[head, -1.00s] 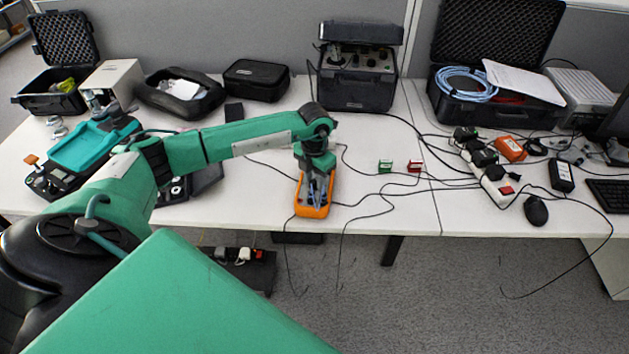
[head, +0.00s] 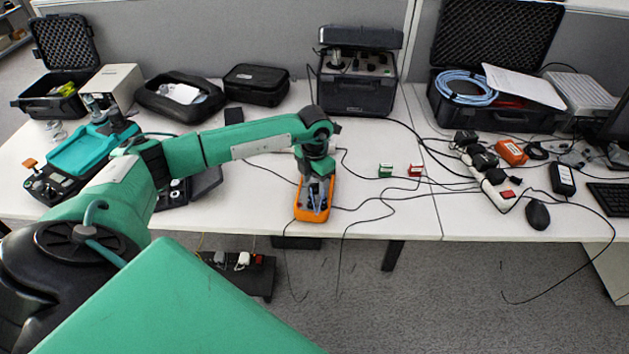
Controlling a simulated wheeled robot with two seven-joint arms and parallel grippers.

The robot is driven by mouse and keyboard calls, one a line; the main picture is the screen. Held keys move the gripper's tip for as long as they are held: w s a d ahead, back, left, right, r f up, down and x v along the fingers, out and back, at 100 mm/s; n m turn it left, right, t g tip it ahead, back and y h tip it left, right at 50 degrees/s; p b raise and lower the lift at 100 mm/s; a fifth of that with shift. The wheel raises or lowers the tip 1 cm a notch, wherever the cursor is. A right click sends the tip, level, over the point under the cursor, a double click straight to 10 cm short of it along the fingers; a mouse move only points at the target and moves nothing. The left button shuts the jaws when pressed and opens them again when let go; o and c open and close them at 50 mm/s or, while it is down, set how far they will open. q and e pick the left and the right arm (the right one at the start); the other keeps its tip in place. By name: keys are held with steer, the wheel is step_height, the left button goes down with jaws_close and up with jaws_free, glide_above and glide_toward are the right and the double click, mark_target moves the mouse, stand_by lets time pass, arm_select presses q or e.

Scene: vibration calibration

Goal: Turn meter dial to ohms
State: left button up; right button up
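The meter (head: 327,211) is an orange-cased handheld unit lying near the front edge of the table in the head view, with dark leads running from it. My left gripper (head: 317,205) points down over the meter, with its fingers at or just above the meter's face. The fingers and wrist hide the dial and most of the face, so I cannot tell the dial's setting or whether the fingers touch it. The finger gap is too small to judge. My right gripper is not in view.
Black leads cross the white table (head: 400,215) around the meter. A green block (head: 386,171) and a red block (head: 415,170) sit to the right. A black instrument case (head: 357,90) stands behind. A power strip (head: 487,178) and a mouse (head: 537,214) are farther right.

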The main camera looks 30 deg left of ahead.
mark_target(315, 184)
arm_select(q)
step_height(315, 184, up, 14)
steer(key=b, duration=0.1)
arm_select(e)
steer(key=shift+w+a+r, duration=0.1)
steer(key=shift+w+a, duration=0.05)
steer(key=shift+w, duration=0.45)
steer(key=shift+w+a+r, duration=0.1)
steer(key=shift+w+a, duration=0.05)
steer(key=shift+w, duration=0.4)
arm_select(q)
steer(key=shift+f, duration=0.15)
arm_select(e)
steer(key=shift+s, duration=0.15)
